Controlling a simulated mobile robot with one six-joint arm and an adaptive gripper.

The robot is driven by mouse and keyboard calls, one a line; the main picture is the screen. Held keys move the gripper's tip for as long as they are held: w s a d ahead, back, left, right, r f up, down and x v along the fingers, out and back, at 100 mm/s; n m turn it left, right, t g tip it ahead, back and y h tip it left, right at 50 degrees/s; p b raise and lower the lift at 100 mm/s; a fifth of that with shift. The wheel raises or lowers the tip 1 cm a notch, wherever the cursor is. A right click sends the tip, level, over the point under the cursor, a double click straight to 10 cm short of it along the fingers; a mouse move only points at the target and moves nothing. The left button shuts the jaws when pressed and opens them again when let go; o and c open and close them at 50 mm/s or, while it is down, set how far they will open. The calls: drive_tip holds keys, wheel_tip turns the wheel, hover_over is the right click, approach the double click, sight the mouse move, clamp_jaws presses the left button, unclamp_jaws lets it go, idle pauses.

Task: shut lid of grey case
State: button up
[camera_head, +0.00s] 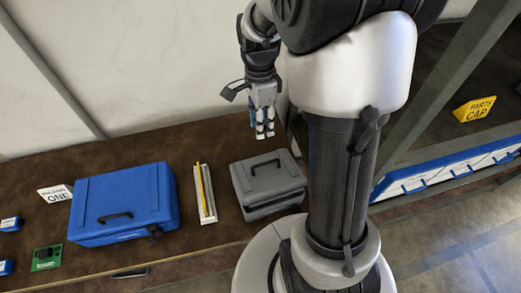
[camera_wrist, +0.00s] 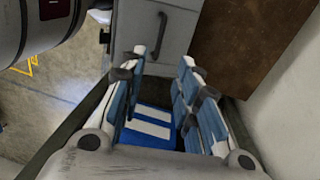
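The grey case (camera_head: 270,183) stands on the brown bench, right of the blue case. Its lid, with a dark handle, lies down over the base. A dark seam runs along the front and right side; I cannot tell whether the lid is fully closed. In the wrist view a grey surface with a dark handle (camera_wrist: 170,38), apparently the case, shows beyond the fingertips. My gripper (camera_head: 265,134) hangs fingers-down above and behind the case, apart from it. In the wrist view my gripper (camera_wrist: 164,58) has its blue-and-white fingers spread with nothing visibly held between the tips.
A blue case (camera_head: 125,203) stands to the left. A narrow tray (camera_head: 207,212) with a yellow stick lies between the cases. A green board (camera_head: 46,258) and white card (camera_head: 55,193) lie farther left. The wall (camera_head: 150,65) rises behind. Blue-fronted bins (camera_head: 440,170) are right.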

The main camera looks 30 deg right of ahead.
sight(264, 163)
drive_tip(key=f+b, duration=0.1)
drive_tip(key=f, duration=0.4)
drive_tip(key=s+f+b, duration=0.1)
drive_tip(key=f, duration=0.4)
drive_tip(key=f+b, duration=0.1)
drive_tip(key=f, duration=0.4)
drive_tip(key=shift+s+a+f, duration=0.15)
drive_tip(key=shift+s+f, duration=0.1)
drive_tip(key=shift+f, duration=0.15)
drive_tip(key=shift+c, duration=0.6)
clamp_jaws()
